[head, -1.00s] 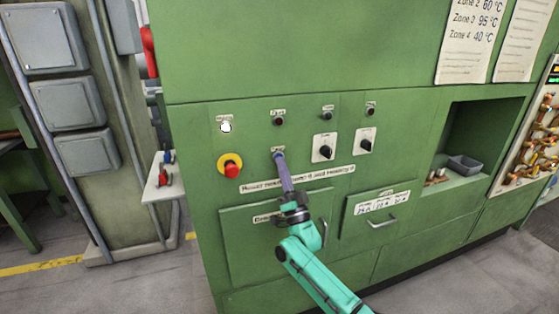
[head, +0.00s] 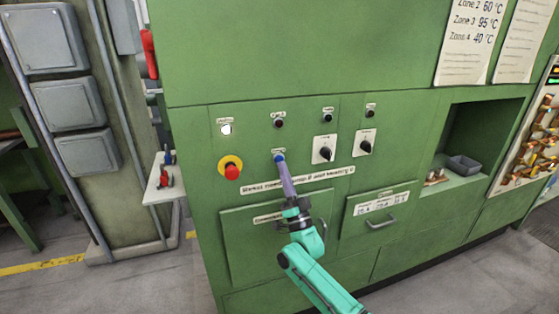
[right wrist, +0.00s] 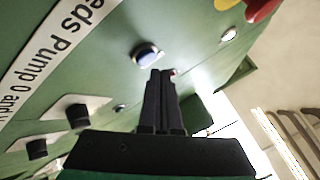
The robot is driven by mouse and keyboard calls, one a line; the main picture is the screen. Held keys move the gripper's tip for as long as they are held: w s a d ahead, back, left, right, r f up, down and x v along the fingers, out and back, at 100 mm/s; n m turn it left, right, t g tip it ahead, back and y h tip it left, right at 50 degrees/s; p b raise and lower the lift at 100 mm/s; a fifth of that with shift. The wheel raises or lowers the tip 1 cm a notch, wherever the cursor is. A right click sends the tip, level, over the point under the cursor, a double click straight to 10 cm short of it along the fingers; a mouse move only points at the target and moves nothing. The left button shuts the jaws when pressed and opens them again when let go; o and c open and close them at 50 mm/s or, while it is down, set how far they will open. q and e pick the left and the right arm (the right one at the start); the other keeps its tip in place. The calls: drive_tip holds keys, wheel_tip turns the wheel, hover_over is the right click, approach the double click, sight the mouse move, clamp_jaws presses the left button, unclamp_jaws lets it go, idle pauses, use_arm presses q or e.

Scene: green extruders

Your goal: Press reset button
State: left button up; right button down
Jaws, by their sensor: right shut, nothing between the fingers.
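A blue round button (head: 279,158) sits on the green machine's front panel under a small label too blurred to read. My right gripper (head: 282,166) is shut with nothing between its fingers, its tips just below the blue button in the head view. In the right wrist view the blue button (right wrist: 146,54) shows whole in a dark ring, and the shut fingertips (right wrist: 161,73) are close to it at its lower right. I cannot tell whether they touch it; a small gap seems to show. My left gripper is not in view.
A red emergency button on a yellow base (head: 231,170) is left of the blue button. A white lamp (head: 226,129), small dark buttons (head: 278,123) and two black rotary knobs (head: 325,149) are nearby. Drawers with handles (head: 379,224) lie below.

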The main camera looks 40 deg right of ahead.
drive_tip(key=s+p, duration=0.1)
drive_tip(key=s+a+p, duration=0.1)
drive_tip(key=s, duration=0.1)
drive_tip(key=s+p, duration=0.1)
drive_tip(key=shift+s+a, duration=0.3)
drive_tip(key=shift+s, duration=0.05)
drive_tip(key=shift+y, duration=0.3)
drive_tip(key=s+a+f+n+g+y, duration=0.15)
drive_tip(key=f+g, duration=0.25)
drive_tip(key=f, duration=0.8)
drive_tip(key=s+a+f+n+g+y, duration=0.1)
drive_tip(key=a+f+n+g+y, duration=0.2)
drive_tip(key=f, duration=0.9)
drive_tip(key=s+a+f+n+g+y, duration=0.1)
drive_tip(key=f+n+g, duration=0.25)
drive_tip(key=f, duration=0.85)
drive_tip(key=s+a+f+n+g, duration=0.1)
drive_tip(key=s+a+f+g, duration=0.2)
drive_tip(key=s+f+g, duration=0.55)
drive_tip(key=s+a+f+n+g, duration=0.1)
drive_tip(key=s+a+f+g, duration=0.1)
drive_tip(key=s+f, duration=0.6)
drive_tip(key=s+a+f+n+g, duration=0.1)
drive_tip(key=s+f+g, duration=0.3)
drive_tip(key=s, duration=1.4)
wheel_tip(320, 180, down, 4)
drive_tip(key=shift+a+f+n, duration=0.15)
drive_tip(key=shift+a+n, duration=0.25)
drive_tip(key=shift+n, duration=0.4)
